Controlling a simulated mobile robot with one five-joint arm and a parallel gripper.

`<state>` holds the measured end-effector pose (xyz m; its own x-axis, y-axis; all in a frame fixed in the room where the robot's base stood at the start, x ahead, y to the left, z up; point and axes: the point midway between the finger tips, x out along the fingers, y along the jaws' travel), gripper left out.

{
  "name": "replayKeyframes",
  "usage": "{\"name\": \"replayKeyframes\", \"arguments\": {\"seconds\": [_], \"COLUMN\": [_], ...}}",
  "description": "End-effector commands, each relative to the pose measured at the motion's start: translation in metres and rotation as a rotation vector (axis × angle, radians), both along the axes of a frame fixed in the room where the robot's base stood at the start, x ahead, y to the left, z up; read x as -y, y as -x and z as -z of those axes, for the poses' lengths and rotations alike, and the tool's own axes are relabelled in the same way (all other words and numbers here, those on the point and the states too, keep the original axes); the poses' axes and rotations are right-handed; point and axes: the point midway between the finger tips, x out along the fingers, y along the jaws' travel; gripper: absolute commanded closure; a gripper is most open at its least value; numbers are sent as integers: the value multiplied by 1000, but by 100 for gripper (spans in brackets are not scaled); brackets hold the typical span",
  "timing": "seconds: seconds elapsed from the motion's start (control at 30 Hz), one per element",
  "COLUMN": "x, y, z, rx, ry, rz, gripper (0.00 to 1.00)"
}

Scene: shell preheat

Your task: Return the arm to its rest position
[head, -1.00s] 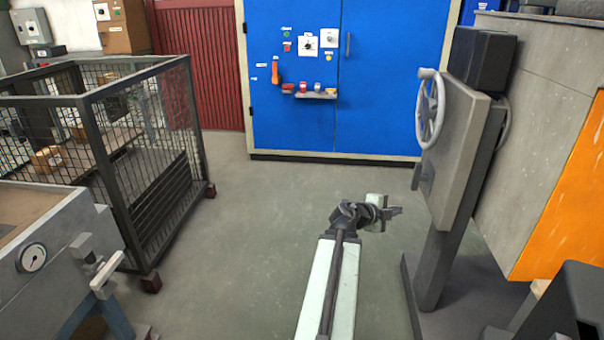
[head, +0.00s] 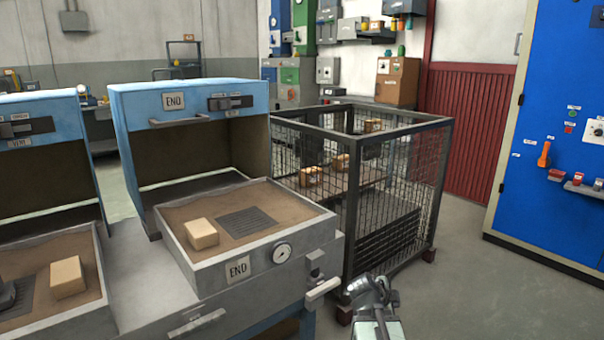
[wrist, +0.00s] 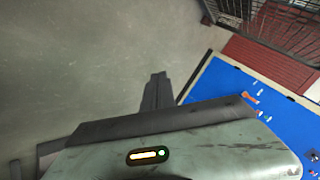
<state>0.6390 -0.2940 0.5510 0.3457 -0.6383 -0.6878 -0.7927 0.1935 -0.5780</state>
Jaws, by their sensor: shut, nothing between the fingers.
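In the wrist view the dark fingers of my gripper (wrist: 157,88) are together over bare grey floor. Nothing shows between them. The rest of the arm is below the head view's edge.
A mesh cage (head: 440,180) with boxes stands ahead. Left of it is a bench with sand-filled trays (head: 335,226), tan blocks (head: 202,234) and blue hoods (head: 190,95). A blue cabinet (head: 560,110) stands at right. The floor (head: 480,290) at right is clear.

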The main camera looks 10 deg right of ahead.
Motion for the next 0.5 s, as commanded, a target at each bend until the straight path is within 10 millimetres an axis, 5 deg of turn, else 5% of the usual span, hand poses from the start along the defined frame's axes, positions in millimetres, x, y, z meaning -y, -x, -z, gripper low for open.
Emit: {"name": "replayKeyframes", "arguments": {"seconds": [0.1, 0.23, 0.3, 0.5], "x": [-104, -210, -243, -281], "y": [-16, -2, 13, 48], "z": [22, 48, 57, 68], "rx": [-211, -501, -629, -835], "ry": [-55, -109, -135, -166], "rz": [-291, -722, -946, -1457], "gripper": [100, 100, 100, 100]}}
